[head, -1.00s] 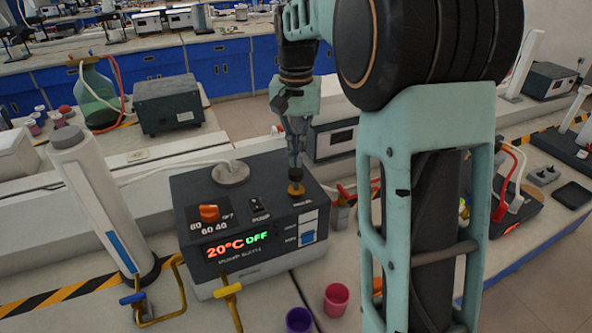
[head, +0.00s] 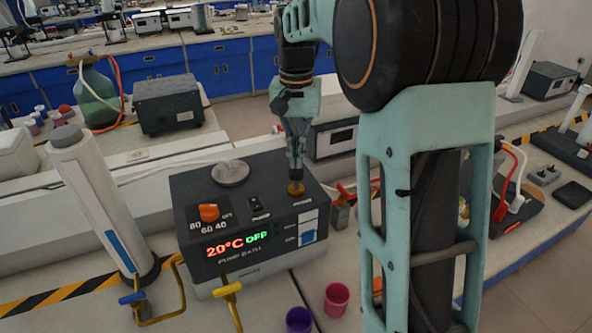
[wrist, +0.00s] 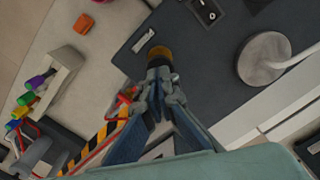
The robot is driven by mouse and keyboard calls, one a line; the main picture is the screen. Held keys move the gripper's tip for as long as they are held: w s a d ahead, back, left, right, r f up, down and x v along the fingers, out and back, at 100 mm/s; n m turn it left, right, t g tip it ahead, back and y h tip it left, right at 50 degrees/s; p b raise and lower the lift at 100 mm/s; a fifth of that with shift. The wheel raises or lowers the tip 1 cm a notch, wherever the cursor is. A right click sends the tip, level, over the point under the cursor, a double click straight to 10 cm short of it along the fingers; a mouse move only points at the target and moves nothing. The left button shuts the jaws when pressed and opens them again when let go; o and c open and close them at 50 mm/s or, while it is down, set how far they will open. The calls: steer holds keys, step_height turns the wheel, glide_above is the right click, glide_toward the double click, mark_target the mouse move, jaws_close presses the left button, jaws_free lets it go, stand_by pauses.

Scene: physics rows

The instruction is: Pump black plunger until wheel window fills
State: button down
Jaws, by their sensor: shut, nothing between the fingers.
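A dark grey bath unit (head: 190,210) stands on the bench, its front display reading 20°C and OFF in the head view. A short brass-coloured knob (head: 296,189) stands at the right of its top; it also shows in the wrist view (wrist: 159,52). I see no clearly black plunger; this knob is the plunger-like part. My gripper (head: 295,176) points down with its closed fingertips at the knob's top, seemingly touching it. In the wrist view my gripper (wrist: 161,73) is shut with nothing held. A white panel with a blue window (head: 308,237) is on the unit's front right; its fill is too small to read.
An orange dial (head: 209,212), a black switch (head: 257,205) and a round grey lid (head: 230,173) are on the unit's top. A white cylinder (head: 95,190) stands at left. Purple (head: 299,320) and pink (head: 337,298) cups stand in front.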

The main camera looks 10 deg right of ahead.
mark_target(296, 170)
steer(key=shift+f+b, duration=1)
steer(key=shift+f, duration=0.8)
steer(key=shift+r, duration=0.2)
steer(key=shift+r+p, duration=1.95)
steer(key=shift+f, duration=0.15)
